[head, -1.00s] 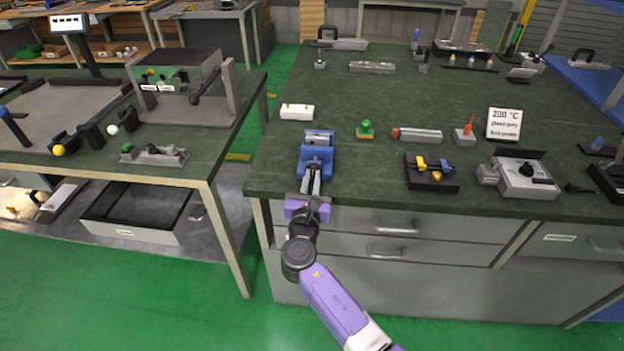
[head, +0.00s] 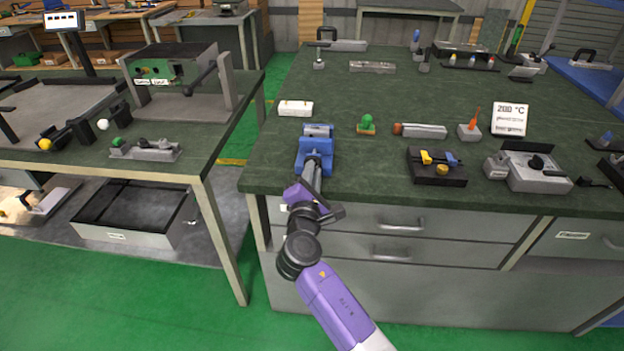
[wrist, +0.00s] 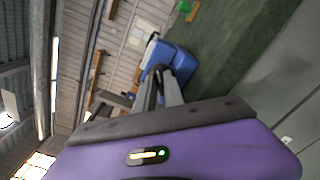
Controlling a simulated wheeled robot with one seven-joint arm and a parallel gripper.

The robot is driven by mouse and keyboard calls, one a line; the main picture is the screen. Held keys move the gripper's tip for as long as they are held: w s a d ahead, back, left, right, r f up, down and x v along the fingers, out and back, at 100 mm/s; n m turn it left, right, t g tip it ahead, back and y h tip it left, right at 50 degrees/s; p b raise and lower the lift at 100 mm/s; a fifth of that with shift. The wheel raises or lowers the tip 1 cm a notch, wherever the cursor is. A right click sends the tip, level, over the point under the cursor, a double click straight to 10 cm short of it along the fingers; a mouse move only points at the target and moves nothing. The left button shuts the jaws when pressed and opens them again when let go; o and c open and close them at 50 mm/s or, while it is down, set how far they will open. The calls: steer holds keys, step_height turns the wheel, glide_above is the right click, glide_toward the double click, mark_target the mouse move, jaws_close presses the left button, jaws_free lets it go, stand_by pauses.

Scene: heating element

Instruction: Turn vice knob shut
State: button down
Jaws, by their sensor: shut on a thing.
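A blue vice (head: 314,143) stands near the front edge of the green bench, its jaws at the far end. It also shows in the wrist view (wrist: 180,62), just past my fingers. My gripper (head: 313,174) reaches over the bench edge from the front, with its fingers at the near end of the vice. In the wrist view my gripper (wrist: 166,82) has its two grey fingers close together on the vice knob. The knob itself is hidden between and behind the fingers. My purple hand is tilted about the finger axis.
A white block (head: 295,108) lies behind and left of the vice. A green-topped stamp-like piece (head: 367,124) and a grey bar with an orange end (head: 420,131) stand to the right. A black tray with yellow and blue parts (head: 437,166) sits further right. Drawers (head: 400,222) are below the bench edge.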

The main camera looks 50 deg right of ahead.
steer(key=m+b, duration=0.4)
steer(key=m, duration=0.1)
steer(key=f+m+b, duration=0.1)
steer(key=m+b, duration=0.7)
steer(key=shift+f+m, duration=0.1)
steer(key=shift+m, duration=0.3)
steer(key=m+b, duration=0.6)
steer(key=shift+f, duration=0.1)
steer(key=m+b, duration=0.2)
steer(key=shift+m+b, duration=0.35)
steer(key=shift+m, duration=0.05)
steer(key=shift+w+m+b, duration=0.1)
steer(key=shift+m+b, duration=1.05)
steer(key=shift+m, duration=0.35)
steer(key=c, duration=1.5)
jaws_free()
steer(key=shift+a, duration=0.1)
steer(key=shift+o, duration=0.3)
steer(key=shift+r, duration=0.25)
